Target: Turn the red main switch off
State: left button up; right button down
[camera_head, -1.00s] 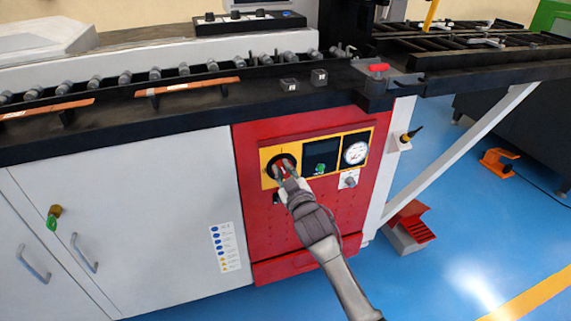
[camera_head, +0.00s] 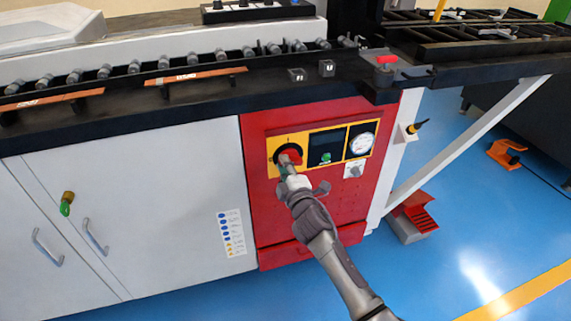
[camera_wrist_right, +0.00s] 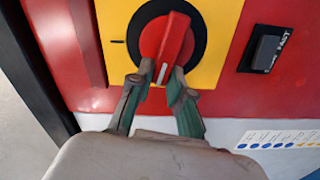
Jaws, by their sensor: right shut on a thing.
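The red main switch (camera_head: 292,155) is a rotary knob on a black round base in a yellow plate (camera_head: 262,165) on the red cabinet front. In the right wrist view the knob (camera_wrist_right: 168,35) has a white mark at its lower end, between my fingertips. That view is rolled sideways; the mark points to the panel's left, a quarter turn from the line mark at the top of the plate. My right gripper (camera_head: 286,165) is shut on the knob; its two green-grey fingers (camera_wrist_right: 156,82) sit either side of the handle end. My left gripper is out of view.
A dark display (camera_head: 326,147) with a green button and a round gauge (camera_head: 362,143) sit right of the switch. A dark rocker switch (camera_wrist_right: 266,48) shows in the wrist view. The black machine bed (camera_head: 150,115) overhangs the panel.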

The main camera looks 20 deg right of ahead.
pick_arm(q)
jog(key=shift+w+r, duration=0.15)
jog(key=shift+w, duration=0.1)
pick_arm(e)
jog(key=shift+f+n, duration=0.3)
jog(key=shift+n, duration=1)
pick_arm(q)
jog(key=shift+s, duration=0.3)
pick_arm(e)
jog(key=c, duration=1.1)
grip_release()
jog(key=shift+a, duration=0.1)
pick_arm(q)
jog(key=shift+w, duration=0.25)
pick_arm(e)
jog(key=s, duration=1.2)
jog(key=shift+d, duration=0.25)
